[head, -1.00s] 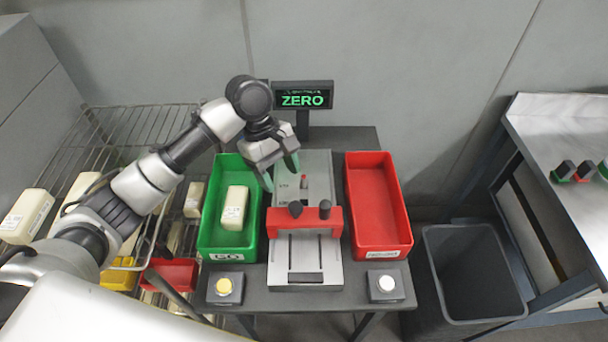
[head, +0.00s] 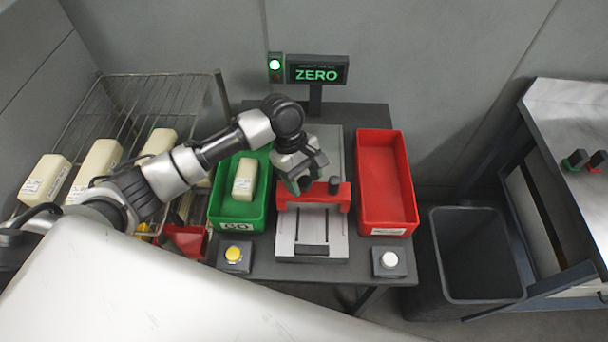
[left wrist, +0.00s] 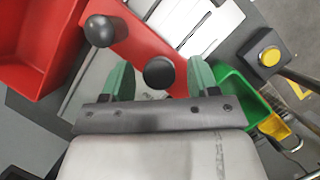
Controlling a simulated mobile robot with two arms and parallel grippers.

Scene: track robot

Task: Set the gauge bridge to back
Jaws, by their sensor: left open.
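The gauge bridge (head: 318,198) is a red crosspiece over the grey gauge bed (head: 312,240), about midway along it. It has two black knobs; the right knob (head: 334,185) stands clear. My left gripper (head: 303,185) is over the bridge's left end and hides the left knob in the head view. In the left wrist view the open green fingers (left wrist: 160,80) stand on either side of that knob (left wrist: 159,72), with gaps at both sides. The bridge (left wrist: 135,45) runs behind it. My right gripper is not in view.
A green tray (head: 215,205) holding a pale block stands left of the bed, and a red tray (head: 385,185) stands right. Yellow (head: 234,253) and white (head: 389,260) buttons sit in front. A display (head: 317,72) reads ZERO beside a green lamp (head: 275,65).

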